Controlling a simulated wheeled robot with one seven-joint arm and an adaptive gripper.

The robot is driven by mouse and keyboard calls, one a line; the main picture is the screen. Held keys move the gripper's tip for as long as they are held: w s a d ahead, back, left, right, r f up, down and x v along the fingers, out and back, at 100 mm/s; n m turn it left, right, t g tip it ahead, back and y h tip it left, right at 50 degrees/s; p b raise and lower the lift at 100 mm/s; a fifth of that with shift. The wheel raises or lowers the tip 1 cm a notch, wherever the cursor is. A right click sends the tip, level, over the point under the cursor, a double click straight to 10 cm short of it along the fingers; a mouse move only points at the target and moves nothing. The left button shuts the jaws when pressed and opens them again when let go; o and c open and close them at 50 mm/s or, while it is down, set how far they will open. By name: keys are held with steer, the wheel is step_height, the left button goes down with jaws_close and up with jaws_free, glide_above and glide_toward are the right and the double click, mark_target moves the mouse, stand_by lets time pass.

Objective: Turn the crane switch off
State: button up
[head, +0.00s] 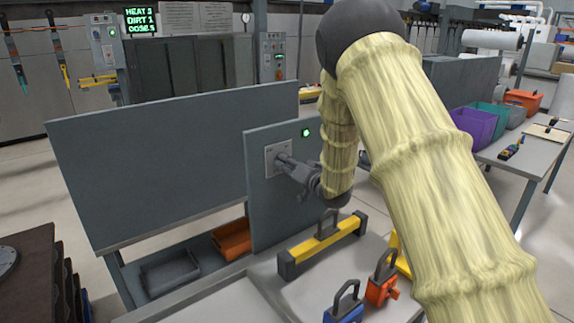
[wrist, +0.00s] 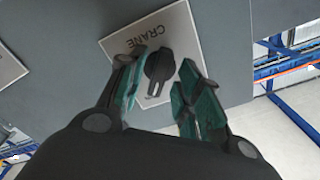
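The crane switch (wrist: 158,66) is a black rotary knob on a light plate (wrist: 187,22) marked CRANE, in the wrist view. My gripper (wrist: 160,88) is open, with one teal-padded finger on each side of the knob and a gap visible on both sides. In the head view, the switch plate (head: 271,160) is on a grey upright panel (head: 262,205), and my gripper (head: 290,165) reaches it from the right. The knob itself is hidden there behind the gripper. A green lamp (head: 306,132) glows on the panel above and right of the plate.
An orange bin (head: 232,238) and a grey bin (head: 170,272) sit on the lower shelf. Another plate (wrist: 8,68) is beside the crane plate.

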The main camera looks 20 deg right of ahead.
steer(key=shift+w+f, duration=0.3)
steer(key=shift+w, duration=0.05)
steer(key=c, duration=0.3)
steer(key=shift+s+r, duration=0.1)
jaws_close()
steer(key=shift+s+a+r, duration=0.1)
